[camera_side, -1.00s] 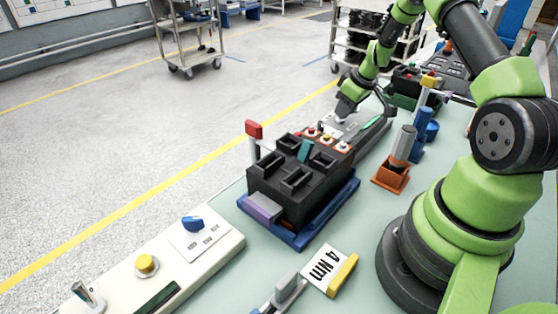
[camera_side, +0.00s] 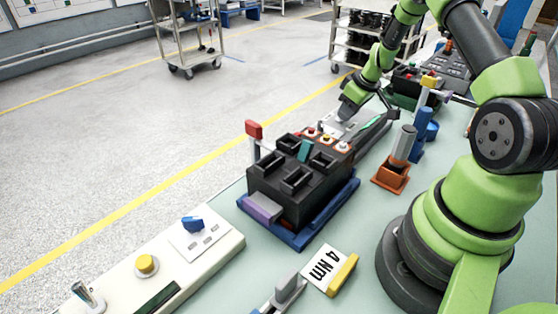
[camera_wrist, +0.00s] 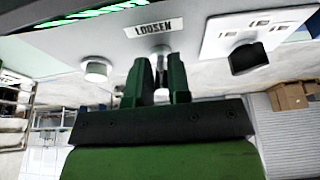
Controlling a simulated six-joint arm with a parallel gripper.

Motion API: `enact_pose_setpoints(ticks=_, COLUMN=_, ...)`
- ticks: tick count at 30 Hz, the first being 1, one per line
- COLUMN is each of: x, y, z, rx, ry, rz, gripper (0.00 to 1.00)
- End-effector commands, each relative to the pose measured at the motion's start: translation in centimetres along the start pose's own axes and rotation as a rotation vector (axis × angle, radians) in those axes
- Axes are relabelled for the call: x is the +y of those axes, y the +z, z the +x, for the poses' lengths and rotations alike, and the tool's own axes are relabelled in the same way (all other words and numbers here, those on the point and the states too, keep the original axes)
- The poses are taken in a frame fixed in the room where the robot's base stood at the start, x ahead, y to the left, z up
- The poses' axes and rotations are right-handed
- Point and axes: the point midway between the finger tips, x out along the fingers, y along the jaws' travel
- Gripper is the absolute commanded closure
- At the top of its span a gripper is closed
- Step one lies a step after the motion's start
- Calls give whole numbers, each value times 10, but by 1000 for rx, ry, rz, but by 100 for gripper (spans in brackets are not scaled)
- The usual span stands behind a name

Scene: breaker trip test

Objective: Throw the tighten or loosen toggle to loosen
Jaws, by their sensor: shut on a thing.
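In the wrist view a metal toggle (camera_wrist: 161,50) stands on a grey panel beside a label reading LOOSEN (camera_wrist: 153,28). My gripper (camera_wrist: 162,66) is shut on the toggle, with one dark green finger on each side. The toggle's lower part is hidden between the fingers. In the side view my gripper (camera_side: 342,120) is low over the far grey panel (camera_side: 372,136), behind the black breaker block. The toggle is too small and too covered to make out there.
On the same panel are a white round button (camera_wrist: 95,70) and a black knob (camera_wrist: 248,58) beside the fingers. The black breaker block (camera_side: 322,190) stands in a blue tray (camera_side: 300,240). An orange holder (camera_side: 390,178) and a cream control box (camera_side: 215,255) are nearby.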

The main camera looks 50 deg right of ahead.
Motion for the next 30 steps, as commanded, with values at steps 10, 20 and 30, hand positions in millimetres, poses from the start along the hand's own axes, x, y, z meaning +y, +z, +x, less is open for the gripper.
enact_pose_setpoints(ticks=10, x=-2, y=8, z=2, rx=-6, ry=-6, rz=1, gripper=100)
enact_pose_setpoints(ticks=20, x=-2, y=12, z=4, rx=-7, ry=-6, rz=1, gripper=100)
enact_pose_setpoints(ticks=30, x=-1, y=14, z=5, rx=-4, ry=-4, rz=1, gripper=52)
